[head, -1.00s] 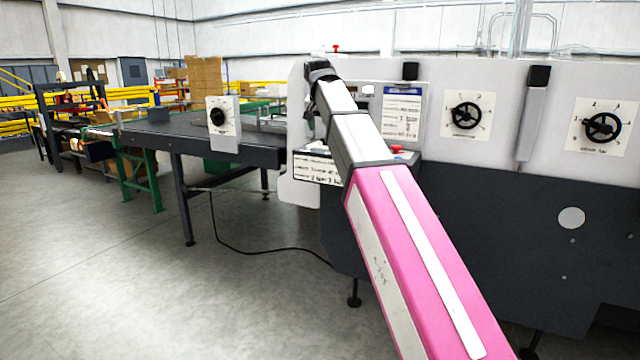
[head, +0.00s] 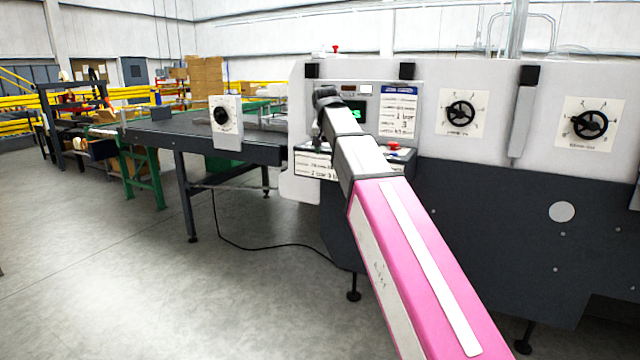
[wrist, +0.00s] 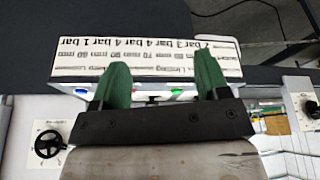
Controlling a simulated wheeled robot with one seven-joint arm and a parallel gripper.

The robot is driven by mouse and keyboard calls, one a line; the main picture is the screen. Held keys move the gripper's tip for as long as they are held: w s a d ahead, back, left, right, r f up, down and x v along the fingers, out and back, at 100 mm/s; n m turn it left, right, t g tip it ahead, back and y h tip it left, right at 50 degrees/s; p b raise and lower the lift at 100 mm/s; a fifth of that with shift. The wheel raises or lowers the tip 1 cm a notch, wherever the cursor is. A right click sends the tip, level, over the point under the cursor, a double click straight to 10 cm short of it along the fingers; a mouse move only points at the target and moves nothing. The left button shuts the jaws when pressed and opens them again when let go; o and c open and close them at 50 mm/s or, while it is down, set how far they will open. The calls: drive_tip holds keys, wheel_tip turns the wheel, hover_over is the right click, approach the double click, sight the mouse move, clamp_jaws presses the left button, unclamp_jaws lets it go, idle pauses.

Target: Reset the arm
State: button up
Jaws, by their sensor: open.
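My gripper (wrist: 162,85) shows in the wrist view with two green fingers spread apart and nothing between them. It is in front of a white printed placard (wrist: 150,58) on the machine's control panel. Whether the fingertips touch the placard I cannot tell. In the head view my arm reaches from the bottom right up to the control panel, and its dark wrist end is in front of the panel's left part. The fingers are hidden there. The placard (head: 315,164) also shows below the wrist, partly covered by my arm.
Blue and green buttons show near the fingers in the wrist view. A dark conveyor table (head: 190,138) extends left with a dial plate (head: 226,121). The floor at left is clear.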

drive_tip(key=s+d+f+g, duration=0.1)
drive_tip(key=s+d+f, duration=0.15)
drive_tip(key=f, duration=0.65)
drive_tip(key=s+d+f+n, duration=0.1)
drive_tip(key=s+d+f, duration=0.15)
drive_tip(key=f, duration=0.75)
drive_tip(key=s+d+f+g, duration=0.15)
drive_tip(key=d+f, duration=0.25)
drive_tip(key=f, duration=0.5)
drive_tip(key=s+d+f, duration=0.3)
drive_tip(key=s+f, duration=0.5)
drive_tip(key=f, duration=0.2)
drive_tip(key=s+d+f+n+g+y, duration=0.1)
drive_tip(key=s+d+f, duration=0.3)
drive_tip(key=s+f, duration=0.5)
drive_tip(key=shift+f, duration=0.8)
